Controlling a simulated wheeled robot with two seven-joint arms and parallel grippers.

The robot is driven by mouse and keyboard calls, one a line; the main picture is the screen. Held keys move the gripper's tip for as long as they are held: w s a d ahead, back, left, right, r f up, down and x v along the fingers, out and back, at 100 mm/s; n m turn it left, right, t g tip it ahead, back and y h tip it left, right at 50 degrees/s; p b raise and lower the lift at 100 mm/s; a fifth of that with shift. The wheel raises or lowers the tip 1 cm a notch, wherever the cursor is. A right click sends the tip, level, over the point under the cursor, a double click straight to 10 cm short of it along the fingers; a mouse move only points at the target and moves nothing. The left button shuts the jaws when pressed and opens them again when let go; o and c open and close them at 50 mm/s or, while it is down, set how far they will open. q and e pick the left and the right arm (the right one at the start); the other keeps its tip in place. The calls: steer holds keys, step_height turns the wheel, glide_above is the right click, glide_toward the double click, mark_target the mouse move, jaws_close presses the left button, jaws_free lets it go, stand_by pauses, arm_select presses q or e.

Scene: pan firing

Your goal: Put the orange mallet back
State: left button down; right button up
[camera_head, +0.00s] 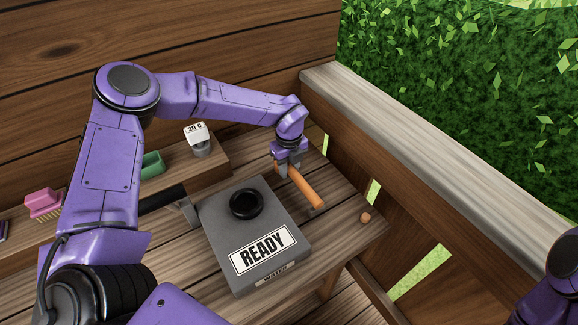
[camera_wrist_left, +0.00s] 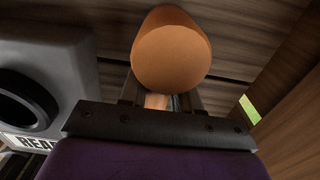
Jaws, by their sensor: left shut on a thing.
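The orange mallet (camera_head: 309,190) is at the right end of the wooden bench in the head view, tilted, its orange cylinder pointing toward the front right. My left gripper (camera_head: 287,172) is shut on it, beside the right side of the grey box. In the left wrist view the mallet's round orange end (camera_wrist_left: 171,59) fills the space above the fingers (camera_wrist_left: 160,98) and hides much of what they grip. I cannot tell whether the mallet touches the bench. My right gripper is out of view; part of my right arm shows at the lower right edge.
A grey box marked READY (camera_head: 262,250) with a black ring on top stands left of the mallet. A small brown ball (camera_head: 365,217) lies near the bench's right edge. A 20 G weight (camera_head: 197,133), a green item (camera_head: 152,163) and a pink brush (camera_head: 42,203) are at the back.

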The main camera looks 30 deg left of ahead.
arm_select(q)
steer(key=shift+f, duration=0.15)
steer(key=c, duration=0.8)
jaws_free()
